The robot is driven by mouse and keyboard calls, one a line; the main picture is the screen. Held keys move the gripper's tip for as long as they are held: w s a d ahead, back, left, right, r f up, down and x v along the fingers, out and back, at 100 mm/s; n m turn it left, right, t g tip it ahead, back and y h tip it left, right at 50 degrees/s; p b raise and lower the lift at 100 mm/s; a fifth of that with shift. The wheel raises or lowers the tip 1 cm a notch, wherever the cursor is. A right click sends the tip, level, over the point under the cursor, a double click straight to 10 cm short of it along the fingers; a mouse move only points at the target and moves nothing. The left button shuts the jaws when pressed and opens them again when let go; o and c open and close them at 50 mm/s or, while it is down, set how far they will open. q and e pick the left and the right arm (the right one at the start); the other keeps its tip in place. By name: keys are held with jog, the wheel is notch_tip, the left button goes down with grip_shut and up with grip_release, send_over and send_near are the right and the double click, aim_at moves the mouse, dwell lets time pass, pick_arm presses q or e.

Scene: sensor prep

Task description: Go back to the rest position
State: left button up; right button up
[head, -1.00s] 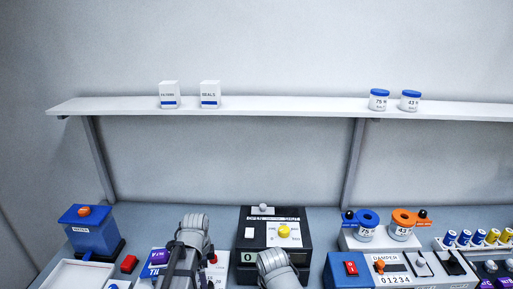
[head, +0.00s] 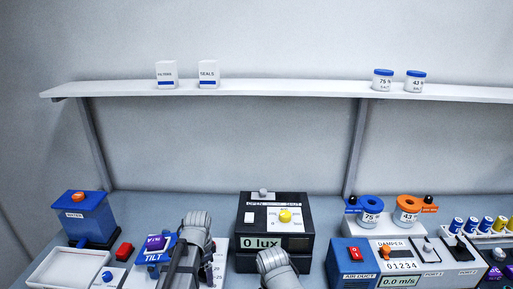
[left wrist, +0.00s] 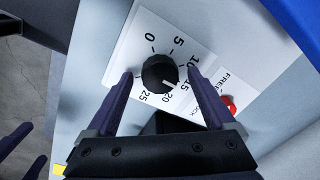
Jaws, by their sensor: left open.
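My left gripper (left wrist: 160,76) is open in the left wrist view. Its two dark purple fingers are apart on either side of a black dial knob (left wrist: 160,73) on a white scale plate marked 0 to 25. I cannot tell whether they touch it. In the head view my left arm comes up beside the blue TILT unit, and its fingers are hard to make out. Two more purple fingers, apart with a gap between them, show at the lower left of the left wrist view; they look like my right gripper (left wrist: 27,150). In the head view only a grey link of my right arm shows.
The blue TILT unit (head: 153,256), a white tray (head: 57,267) and a blue water box (head: 85,217) are at left. A damper panel (head: 402,266) is at right. A white shelf (head: 290,88) runs above.

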pick_arm(q)
jog(key=n, duration=0.6)
jog(key=shift+n, duration=0.4)
jog(key=n, duration=0.6)
jog(key=shift+d+g, duration=0.1)
jog(key=shift+g, duration=0.3)
